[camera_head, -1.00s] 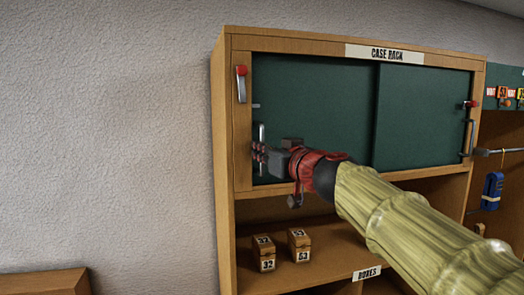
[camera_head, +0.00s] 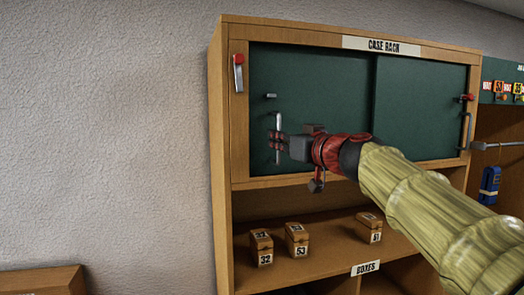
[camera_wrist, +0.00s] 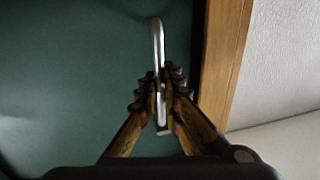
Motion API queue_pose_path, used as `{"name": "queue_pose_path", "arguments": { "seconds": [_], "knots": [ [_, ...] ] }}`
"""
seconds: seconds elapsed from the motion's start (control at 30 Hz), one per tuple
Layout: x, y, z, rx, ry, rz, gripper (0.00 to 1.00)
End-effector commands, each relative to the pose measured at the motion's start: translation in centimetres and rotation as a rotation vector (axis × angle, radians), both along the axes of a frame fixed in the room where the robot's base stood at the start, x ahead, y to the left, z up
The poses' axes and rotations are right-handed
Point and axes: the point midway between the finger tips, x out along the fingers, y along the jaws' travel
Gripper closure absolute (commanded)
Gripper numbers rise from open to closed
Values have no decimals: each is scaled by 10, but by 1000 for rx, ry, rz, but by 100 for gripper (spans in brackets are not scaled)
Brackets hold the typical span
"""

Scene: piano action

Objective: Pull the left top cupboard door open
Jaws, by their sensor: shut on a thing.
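The left top cupboard door is a dark green panel (camera_head: 310,85) in the upper part of the wooden case rack. Its upright metal bar handle (camera_head: 278,124) is near the panel's left side. My gripper (camera_head: 277,141) is shut on this handle, reaching in from the right. In the wrist view, the silver handle (camera_wrist: 158,45) runs between my two fingertips (camera_wrist: 161,92), and its upper end shows above them. A dark strip shows there between the green panel (camera_wrist: 70,80) and the wooden post (camera_wrist: 222,55). I cannot tell how deep it is.
A red-tipped latch (camera_head: 239,73) is on the left post. The right green door (camera_head: 420,100) has its own handle (camera_head: 465,131). Small numbered boxes (camera_head: 297,239) stand on the shelf below. A wooden piece (camera_head: 45,280) is at lower left.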

Motion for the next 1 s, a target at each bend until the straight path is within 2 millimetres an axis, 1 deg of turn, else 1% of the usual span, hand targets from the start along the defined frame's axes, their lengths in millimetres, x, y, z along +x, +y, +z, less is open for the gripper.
{"name": "queue_pose_path", "arguments": {
  "seconds": [0.03,0.1,0.27,0.4,0.6,0.7,0.8,0.9,1.0],
  "knots": [
    [6,-19,-7,0,-4,-10,100],
    [12,-39,-8,0,-4,-9,100],
    [26,-90,-8,-1,-3,-10,100],
    [41,-139,-6,0,-1,-10,100],
    [59,-204,-3,1,2,-7,100],
    [66,-230,0,1,2,-5,100],
    [72,-252,1,1,0,-4,100],
    [77,-268,1,1,0,-3,100],
    [80,-281,1,1,0,-3,100]
  ]
}}
